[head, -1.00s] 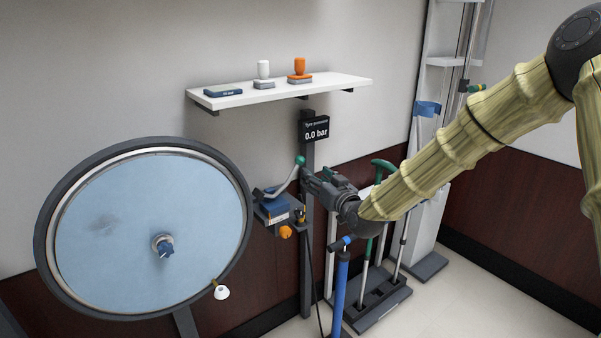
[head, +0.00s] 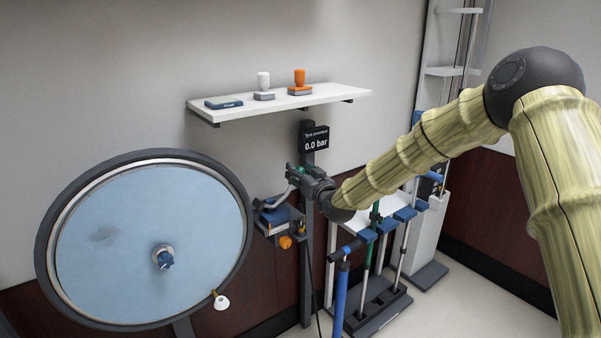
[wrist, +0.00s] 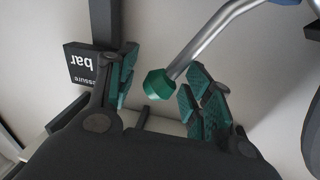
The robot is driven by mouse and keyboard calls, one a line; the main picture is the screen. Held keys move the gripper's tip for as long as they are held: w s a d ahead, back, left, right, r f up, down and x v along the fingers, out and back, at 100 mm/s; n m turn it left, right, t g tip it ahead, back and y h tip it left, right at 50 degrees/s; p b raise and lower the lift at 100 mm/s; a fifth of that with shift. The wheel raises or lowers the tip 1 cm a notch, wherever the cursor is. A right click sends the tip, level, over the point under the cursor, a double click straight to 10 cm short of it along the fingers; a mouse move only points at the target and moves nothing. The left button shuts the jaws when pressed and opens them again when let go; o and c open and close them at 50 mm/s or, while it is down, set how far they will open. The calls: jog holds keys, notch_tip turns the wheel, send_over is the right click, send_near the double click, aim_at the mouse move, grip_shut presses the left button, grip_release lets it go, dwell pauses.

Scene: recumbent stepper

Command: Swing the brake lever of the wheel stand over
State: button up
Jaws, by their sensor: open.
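The brake lever is a bent grey metal rod with a green knob. In the wrist view its rod (wrist: 208,48) comes in from the top right, and the knob (wrist: 158,84) lies between the open finger pads, with visible space beside each pad. My gripper (wrist: 160,90) is open. In the head view my gripper (head: 297,176) is at the lever's upper end and hides most of the knob; the rod (head: 284,194) slopes down left to the blue and grey brake box (head: 277,216) beside the wheel (head: 140,235).
A white shelf (head: 290,101) with small stamp-like items hangs above. A tyre pressure display (head: 315,140) reading 0.0 bar is on the post behind my gripper. A blue pump (head: 341,285) and a rack of crutches (head: 378,300) stand below right.

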grip_shut()
jog(key=shift+r, duration=0.1)
